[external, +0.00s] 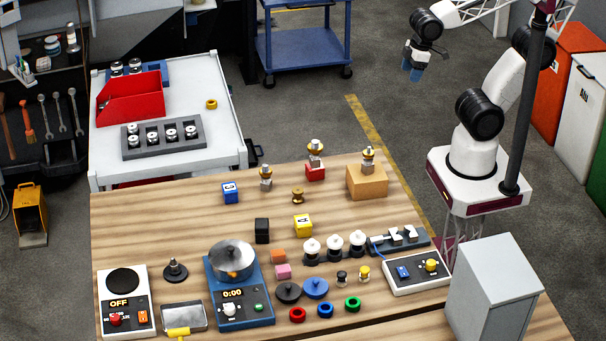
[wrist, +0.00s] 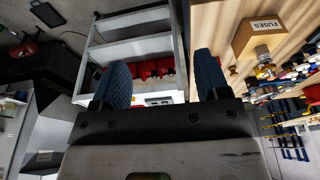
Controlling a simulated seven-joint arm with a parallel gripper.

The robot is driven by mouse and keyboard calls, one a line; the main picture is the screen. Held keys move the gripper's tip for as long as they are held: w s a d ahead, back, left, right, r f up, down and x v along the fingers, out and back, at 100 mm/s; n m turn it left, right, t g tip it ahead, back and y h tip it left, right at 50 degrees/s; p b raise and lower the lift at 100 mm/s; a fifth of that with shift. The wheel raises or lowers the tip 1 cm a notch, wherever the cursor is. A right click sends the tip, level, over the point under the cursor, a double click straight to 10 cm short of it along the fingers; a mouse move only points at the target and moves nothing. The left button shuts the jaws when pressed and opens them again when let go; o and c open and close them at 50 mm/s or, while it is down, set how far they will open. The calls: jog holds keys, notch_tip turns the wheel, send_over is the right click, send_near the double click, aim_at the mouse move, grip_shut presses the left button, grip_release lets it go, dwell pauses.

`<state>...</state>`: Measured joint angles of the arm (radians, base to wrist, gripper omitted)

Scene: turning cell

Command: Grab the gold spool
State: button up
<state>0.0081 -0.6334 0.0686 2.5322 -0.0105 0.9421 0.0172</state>
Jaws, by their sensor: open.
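The gold spool (external: 298,196) stands on the wooden table, small and brass-coloured with a narrow waist, between the blue block and the cardboard-coloured box. My gripper (external: 415,70) is high above the floor at the upper right, beyond the table's edge and far from the spool. Its two blue fingers (wrist: 165,85) are spread apart in the wrist view, with nothing between them.
Near the spool are a red block (external: 315,173) and a tan box (external: 367,183), each topped with a metal and gold piece. A similar piece (external: 265,178) stands left. Yellow (external: 302,225) and black (external: 262,231) cubes lie nearer the front. A blue cart (external: 303,45) stands behind.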

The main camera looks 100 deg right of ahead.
jog(key=shift+c, duration=0.2)
jog(key=w+a+n+g+h, duration=0.25)
jog(key=w+n, duration=0.45)
jog(key=w, duration=0.6)
jog(key=n+t+h, duration=0.6)
jog(key=n+h, duration=0.4)
jog(key=n, duration=0.6)
send_near(301, 192)
jog(key=shift+w+d+y, duration=0.25)
jog(key=shift+w+d, duration=0.05)
jog(key=shift+d, duration=0.35)
jog(key=shift+d, duration=0.1)
jog(key=shift+x, duration=3.35)
jog(key=shift+f, duration=0.1)
